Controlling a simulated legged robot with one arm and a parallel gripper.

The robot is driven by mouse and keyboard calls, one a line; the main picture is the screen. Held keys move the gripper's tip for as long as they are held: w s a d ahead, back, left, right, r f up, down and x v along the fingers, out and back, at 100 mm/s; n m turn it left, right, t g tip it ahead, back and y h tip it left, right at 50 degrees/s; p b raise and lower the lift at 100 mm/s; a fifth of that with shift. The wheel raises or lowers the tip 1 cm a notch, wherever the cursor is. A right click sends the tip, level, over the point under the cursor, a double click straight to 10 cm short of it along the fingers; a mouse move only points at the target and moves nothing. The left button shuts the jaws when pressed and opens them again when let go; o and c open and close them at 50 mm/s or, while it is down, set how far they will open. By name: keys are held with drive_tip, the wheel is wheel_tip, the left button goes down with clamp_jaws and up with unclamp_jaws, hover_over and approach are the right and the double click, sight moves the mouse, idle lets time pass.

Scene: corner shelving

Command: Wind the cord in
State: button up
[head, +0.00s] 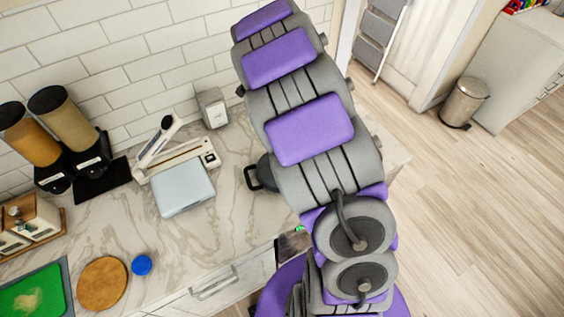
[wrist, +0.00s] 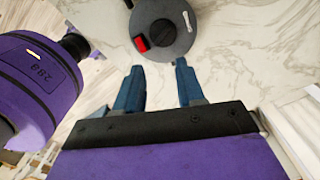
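A round dark grey device (wrist: 163,28), which looks like a cord reel, lies on the marble counter at the top of the wrist view. It has a red button on its left, a dark knob in the middle and a pale slot at upper right. In the head view a dark round body with a loop handle (head: 264,174), probably the same device, is partly hidden behind my arm. I cannot make out a loose cord. My gripper (wrist: 159,66) has its two blue fingers apart with nothing between them, just short of the device's near edge. My arm hides the gripper in the head view.
A silver-blue flat appliance (head: 183,187), a white sealer-like device (head: 178,160) and a small grey box (head: 213,108) stand left of the arm. Dispensers (head: 65,118), a round wooden board (head: 102,284) and a blue lid (head: 141,265) are further left.

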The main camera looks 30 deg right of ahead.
drive_tip(key=f+n+b, duration=0.4)
drive_tip(key=f+n, duration=0.2)
drive_tip(key=n, duration=0.2)
drive_tip(key=s+d+f+n+b, duration=0.1)
drive_tip(key=f+n+b, duration=0.3)
drive_tip(key=n, duration=0.5)
drive_tip(key=f+n+b, duration=0.4)
drive_tip(key=f+n, duration=0.4)
drive_tip(key=n, duration=0.1)
drive_tip(key=shift+s+d, duration=0.2)
drive_tip(key=shift+d, duration=0.15)
drive_tip(key=shift+c, duration=0.2)
clamp_jaws()
